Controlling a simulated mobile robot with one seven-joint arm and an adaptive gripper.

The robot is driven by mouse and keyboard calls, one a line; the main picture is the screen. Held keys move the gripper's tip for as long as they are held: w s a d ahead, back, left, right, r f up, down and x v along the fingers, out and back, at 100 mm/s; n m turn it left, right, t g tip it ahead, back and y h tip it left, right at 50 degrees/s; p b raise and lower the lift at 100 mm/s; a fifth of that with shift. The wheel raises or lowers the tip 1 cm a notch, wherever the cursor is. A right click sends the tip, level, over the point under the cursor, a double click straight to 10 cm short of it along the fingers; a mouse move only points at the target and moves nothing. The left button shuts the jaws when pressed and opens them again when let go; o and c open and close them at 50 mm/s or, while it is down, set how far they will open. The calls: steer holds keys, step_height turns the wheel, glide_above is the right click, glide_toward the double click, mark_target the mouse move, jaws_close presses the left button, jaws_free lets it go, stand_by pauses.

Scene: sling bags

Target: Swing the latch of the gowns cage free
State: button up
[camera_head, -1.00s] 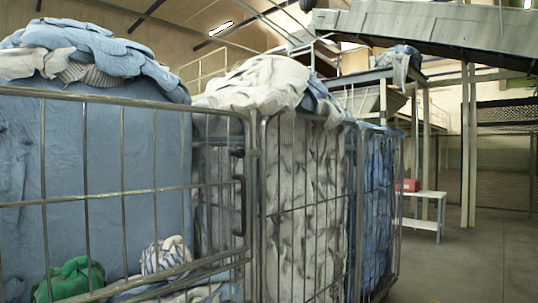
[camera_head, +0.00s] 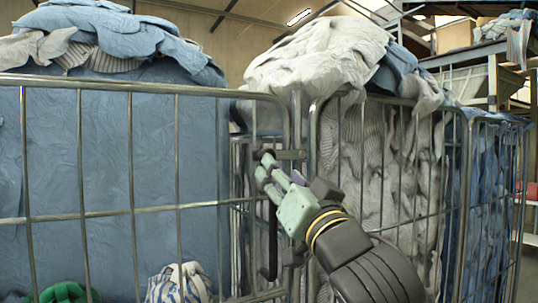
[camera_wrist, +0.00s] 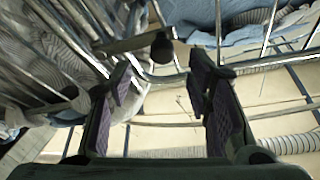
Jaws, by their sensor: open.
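The wire cage (camera_head: 105,214) on the left holds blue cloth; no label shows whether it is the gowns cage. Its latch (camera_head: 268,240) is a dark upright bar at the right corner post, partly hidden by my gripper. My gripper (camera_head: 266,170) is open, with its green fingers at the upper part of the latch. In the wrist view, my gripper (camera_wrist: 164,84) shows two spread fingers with purple pads and nothing between them. A bar ending in a black knob (camera_wrist: 162,48), seemingly part of the latch, lies just beyond the fingertips. I cannot tell whether they touch.
A second cage (camera_head: 376,221) with grey-white linen stands close on the right, and a cage of blue cloth (camera_head: 484,215) stands beyond it. Cloth (camera_head: 315,55) spills over the cage tops. A green bundle (camera_head: 66,293) and a striped bundle (camera_head: 180,284) lie low in the left cage.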

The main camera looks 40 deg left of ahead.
mark_target(285, 155)
steer(key=shift+p+x, duration=0.8)
steer(key=shift+x, duration=3.05)
steer(key=shift+s+r, duration=0.1)
steer(key=shift+s, duration=0.05)
jaws_close()
